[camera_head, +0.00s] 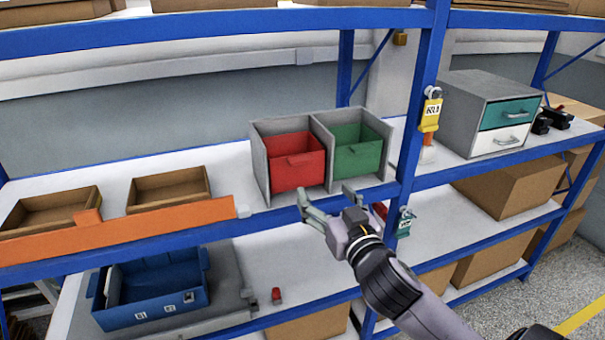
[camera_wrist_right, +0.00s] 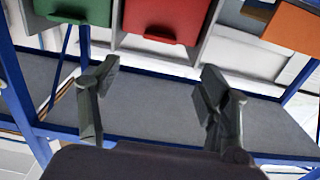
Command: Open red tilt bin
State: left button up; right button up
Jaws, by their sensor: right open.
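The red tilt bin (camera_head: 296,165) sits in the left compartment of a grey open-topped housing (camera_head: 259,170) on the middle shelf. Its front has a small red handle lip, and no clear outward tilt shows. The green bin (camera_head: 357,150) sits in the right compartment. My right gripper (camera_head: 325,194) is open and empty, in front of the housing and below the red bin, apart from it. In the right wrist view, the red bin (camera_wrist_right: 165,18) with its handle lies beyond and between the spread fingers (camera_wrist_right: 155,90). My left gripper is not in view.
Brown trays (camera_head: 168,188) behind an orange strip (camera_head: 130,233) lie left. A grey drawer cabinet (camera_head: 480,110) stands right. A blue box (camera_head: 150,290) is below.

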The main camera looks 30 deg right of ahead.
aim_at(303, 163)
jog(key=x, duration=1.1)
jog(key=shift+w+r+b, duration=0.2)
jog(key=shift+w+b, duration=0.2)
jog(key=shift+x, duration=0.8)
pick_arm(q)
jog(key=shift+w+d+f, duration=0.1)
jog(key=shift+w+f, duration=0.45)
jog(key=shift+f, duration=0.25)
pick_arm(e)
jog(key=shift+f, duration=0.15)
jog(key=shift+c, duration=0.6)
grip_shut()
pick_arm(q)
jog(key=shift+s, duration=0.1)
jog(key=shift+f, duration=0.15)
